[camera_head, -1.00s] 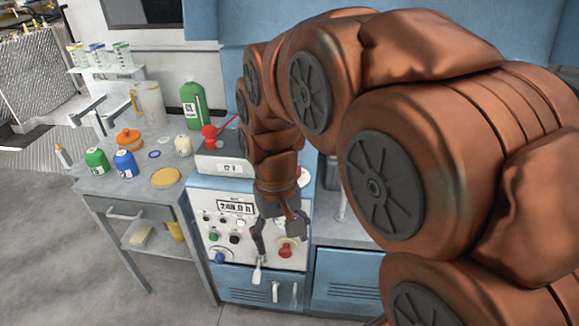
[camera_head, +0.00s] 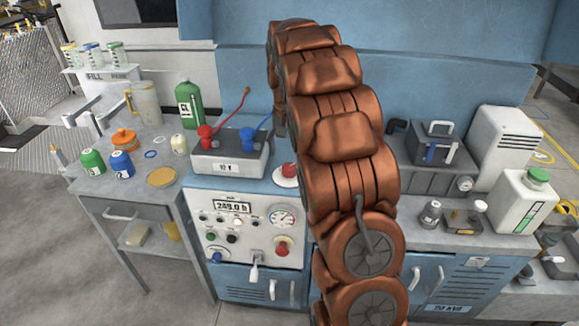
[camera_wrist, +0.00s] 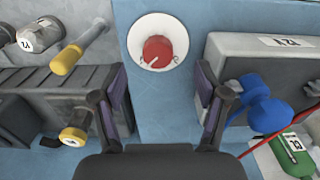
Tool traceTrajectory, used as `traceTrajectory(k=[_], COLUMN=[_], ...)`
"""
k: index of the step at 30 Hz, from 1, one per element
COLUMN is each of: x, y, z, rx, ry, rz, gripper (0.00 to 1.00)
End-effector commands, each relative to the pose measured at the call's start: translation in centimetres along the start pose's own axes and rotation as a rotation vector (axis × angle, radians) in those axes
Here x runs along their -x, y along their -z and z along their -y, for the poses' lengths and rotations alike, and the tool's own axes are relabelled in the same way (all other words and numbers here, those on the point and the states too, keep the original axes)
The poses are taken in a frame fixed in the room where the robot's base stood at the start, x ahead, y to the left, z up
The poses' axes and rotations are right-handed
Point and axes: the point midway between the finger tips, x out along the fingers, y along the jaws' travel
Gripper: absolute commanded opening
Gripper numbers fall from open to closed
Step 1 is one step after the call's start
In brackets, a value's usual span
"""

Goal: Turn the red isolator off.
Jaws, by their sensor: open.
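The red isolator is a round red knob (camera_head: 288,169) on a white disc, on the blue cabinet top right of the battery. In the wrist view the red isolator (camera_wrist: 158,50) shows a white pointer line slanting to the lower left, towards a small dark mark on the disc. Another dark mark is on the disc's right side; neither is legible. My gripper (camera_wrist: 161,80) is open and empty, its two fingers apart below the knob in the picture, not touching it. In the head view my arm hides the gripper.
A grey battery (camera_head: 229,165) with red and blue clamps stands beside the isolator. The front panel (camera_head: 245,240) has another red knob (camera_head: 282,246), a gauge and a lever. In the wrist view, yellow-capped fittings (camera_wrist: 78,55) are at left and a blue clamp (camera_wrist: 268,112) at right.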

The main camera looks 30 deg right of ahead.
Motion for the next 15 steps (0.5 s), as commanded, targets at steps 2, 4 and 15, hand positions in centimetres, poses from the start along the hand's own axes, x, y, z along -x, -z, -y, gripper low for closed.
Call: traceTrajectory(k=[2, 4, 15], x=[-0.5, -0.6, -3.8], y=[1.0, 1.6, 1.9], z=[-0.3, -0.4, -0.5], rx=[-0.015, -0.022, -0.026], ry=[0.002, 0.004, 0.002], rz=[-0.001, -0.005, -0.001], gripper=[0.73, 0.73, 0.73])
